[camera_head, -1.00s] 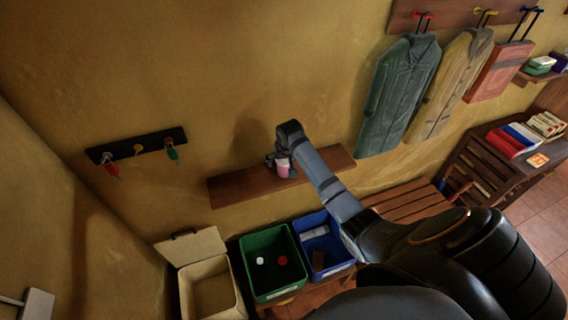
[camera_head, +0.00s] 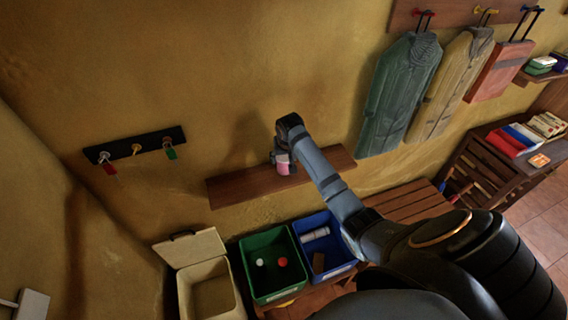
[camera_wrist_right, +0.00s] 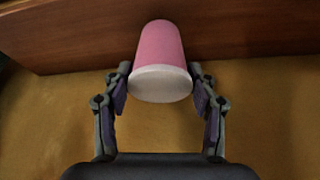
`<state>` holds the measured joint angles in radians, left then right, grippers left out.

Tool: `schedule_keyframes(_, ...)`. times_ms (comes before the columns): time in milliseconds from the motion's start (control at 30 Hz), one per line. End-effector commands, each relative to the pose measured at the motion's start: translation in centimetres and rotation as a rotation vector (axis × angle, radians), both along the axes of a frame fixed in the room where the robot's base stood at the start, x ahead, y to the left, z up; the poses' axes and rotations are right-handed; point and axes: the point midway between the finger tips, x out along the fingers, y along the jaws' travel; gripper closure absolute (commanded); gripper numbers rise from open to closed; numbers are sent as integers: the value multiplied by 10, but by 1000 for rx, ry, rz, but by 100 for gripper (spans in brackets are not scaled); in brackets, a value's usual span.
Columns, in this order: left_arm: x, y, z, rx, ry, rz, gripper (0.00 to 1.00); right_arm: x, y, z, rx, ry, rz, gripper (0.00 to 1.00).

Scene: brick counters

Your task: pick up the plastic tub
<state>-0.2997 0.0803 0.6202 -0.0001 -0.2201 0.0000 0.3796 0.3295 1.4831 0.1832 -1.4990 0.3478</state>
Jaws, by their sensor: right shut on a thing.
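The plastic tub is pink with a pale end (camera_head: 286,168) and stands at the wooden wall shelf (camera_head: 232,187). In the right wrist view the tub (camera_wrist_right: 160,48) fills the space between the two fingers, its pale end towards my wrist. My right gripper (camera_head: 281,157) is shut on the tub; its fingertips press on both sides, as the right wrist view (camera_wrist_right: 160,72) shows. Whether the tub still touches the shelf I cannot tell. My left gripper is not in view.
Below the shelf stand an open cream bin (camera_head: 184,290), a green bin (camera_head: 247,270) and a blue bin (camera_head: 341,262) with items inside. A key rack (camera_head: 126,150) hangs at left. Coats (camera_head: 398,95) hang at right above a slatted bench (camera_head: 410,205).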

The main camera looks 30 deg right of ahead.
Motion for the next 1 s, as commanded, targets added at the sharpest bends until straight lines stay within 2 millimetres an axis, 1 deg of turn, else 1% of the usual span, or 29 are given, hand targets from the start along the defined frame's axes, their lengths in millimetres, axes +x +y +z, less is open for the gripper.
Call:
schedule_keyframes(33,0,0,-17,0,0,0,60,2,-1,4,-3,-10,0,57)
schedule_keyframes(67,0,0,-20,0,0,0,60,-1,-1,12,-4,-8,1,57)
schedule_keyframes(133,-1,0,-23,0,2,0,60,-17,4,30,-7,-7,3,57)
schedule_keyframes(267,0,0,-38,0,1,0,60,-46,13,66,-7,-7,3,57)
schedule_keyframes(400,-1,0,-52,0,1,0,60,-84,24,84,-8,-3,2,57)
schedule_keyframes(500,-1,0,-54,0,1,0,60,-106,31,97,-7,-1,2,57)
schedule_keyframes(567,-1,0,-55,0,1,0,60,-116,35,102,-7,1,3,57)
schedule_keyframes(600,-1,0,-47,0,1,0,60,-122,36,109,-6,1,1,57)
schedule_keyframes(767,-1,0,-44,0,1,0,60,-133,40,113,-2,1,0,57)
schedule_keyframes(1000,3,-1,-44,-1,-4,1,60,-134,41,112,-1,0,0,57)
